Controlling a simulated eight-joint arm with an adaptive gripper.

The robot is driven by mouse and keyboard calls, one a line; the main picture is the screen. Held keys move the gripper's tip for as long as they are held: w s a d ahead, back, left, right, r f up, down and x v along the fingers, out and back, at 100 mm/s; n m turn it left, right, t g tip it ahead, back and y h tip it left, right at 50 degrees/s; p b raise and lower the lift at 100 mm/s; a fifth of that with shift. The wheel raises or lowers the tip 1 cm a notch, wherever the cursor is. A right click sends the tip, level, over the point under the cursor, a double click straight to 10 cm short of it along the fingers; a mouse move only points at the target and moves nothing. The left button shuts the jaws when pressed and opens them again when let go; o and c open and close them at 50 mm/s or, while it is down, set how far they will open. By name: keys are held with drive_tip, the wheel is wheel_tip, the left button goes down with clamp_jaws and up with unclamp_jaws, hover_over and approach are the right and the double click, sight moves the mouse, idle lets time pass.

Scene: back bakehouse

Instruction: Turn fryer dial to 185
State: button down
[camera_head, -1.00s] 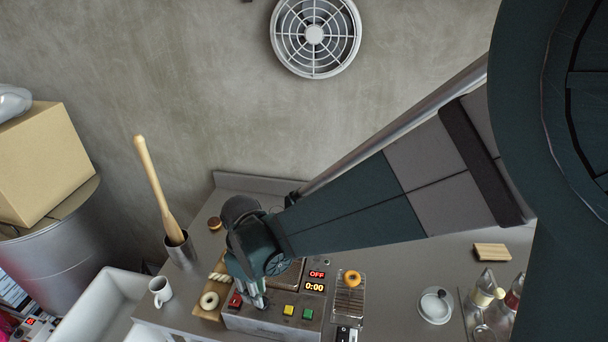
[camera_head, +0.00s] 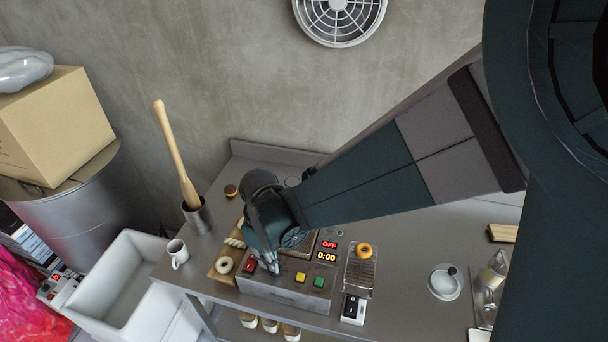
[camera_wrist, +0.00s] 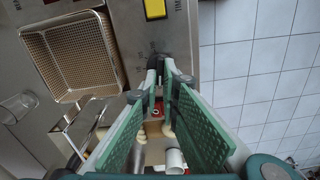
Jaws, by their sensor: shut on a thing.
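The fryer (camera_head: 262,287) stands on the steel counter, its front panel carrying a red button (camera_head: 249,266), a yellow button (camera_head: 300,277) and a green button (camera_head: 318,282). Its displays (camera_head: 328,250) read OFF and 0:00. My gripper (camera_head: 273,268) is at the panel between the red and yellow buttons and hides the dial there. In the wrist view, the green-padded fingers of my gripper (camera_wrist: 160,82) are closed at their tips on the dark dial (camera_wrist: 157,60). The dial's pointer and most of its scale are hidden or too small to read.
A board with a ring doughnut (camera_head: 224,265) and a mug (camera_head: 178,253) are left of the fryer. A rack with an orange-brown doughnut (camera_head: 365,250) and a switch box (camera_head: 352,308) are right. The frying basket (camera_wrist: 68,55) is behind the panel.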

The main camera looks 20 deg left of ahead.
drive_tip(key=shift+m+b, duration=0.3)
drive_tip(key=m+b, duration=0.2)
drive_tip(key=m, duration=0.1)
drive_tip(key=m+b, duration=0.1)
drive_tip(key=m, duration=0.1)
drive_tip(key=shift+w+d+f, duration=0.1)
drive_tip(key=shift+w+d, duration=0.05)
drive_tip(key=shift+w, duration=0.15)
drive_tip(key=m, duration=0.2)
drive_tip(key=m+b, duration=0.1)
drive_tip(key=m, duration=0.1)
drive_tip(key=m+b, duration=0.1)
drive_tip(key=m, duration=0.1)
drive_tip(key=shift+w+d+m, duration=0.15)
drive_tip(key=shift+d+m, duration=0.1)
drive_tip(key=shift+m, duration=0.05)
drive_tip(key=m, duration=0.2)
drive_tip(key=m+b, duration=0.1)
drive_tip(key=m, duration=0.1)
drive_tip(key=m+b, duration=0.1)
drive_tip(key=m, duration=0.1)
drive_tip(key=shift+d, duration=0.35)
drive_tip(key=m, duration=0.3)
drive_tip(key=m+b, duration=0.1)
drive_tip(key=m, duration=0.1)
drive_tip(key=shift+d, duration=0.25)
drive_tip(key=shift+m, duration=0.4)
drive_tip(key=c, duration=2.6)
unclamp_jaws()
